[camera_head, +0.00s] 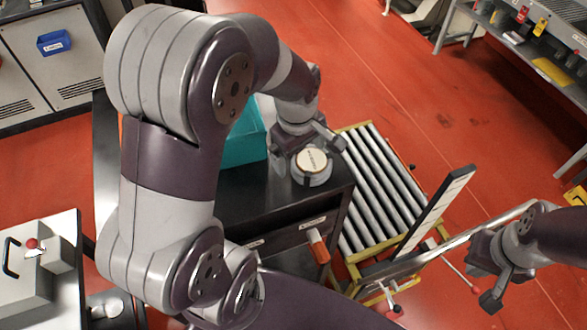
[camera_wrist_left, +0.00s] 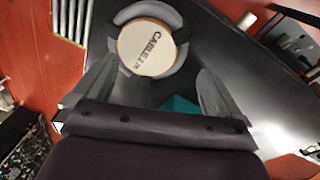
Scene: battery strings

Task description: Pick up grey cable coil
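The grey cable coil (camera_head: 312,178) lies on the dark cabinet top near its right edge, with a round cream label on it. In the left wrist view the coil (camera_wrist_left: 174,20) shows as a grey ring around the label, which reads "CABLE". My left gripper (camera_head: 306,150) is just behind and above the coil. In the left wrist view its fingers (camera_wrist_left: 157,72) are apart with nothing between them, and the coil is mostly beyond the fingertips. My right gripper (camera_head: 490,290) is at the lower right, away from the coil; its finger opening is not clear.
A teal bin (camera_head: 248,138) stands on the cabinet (camera_head: 275,200) left of the coil. A roller conveyor (camera_head: 375,185) with a yellow frame is right of the cabinet. An orange-handled tool (camera_head: 318,246) is at the cabinet's front. A tilted panel (camera_head: 436,208) stands near my right gripper.

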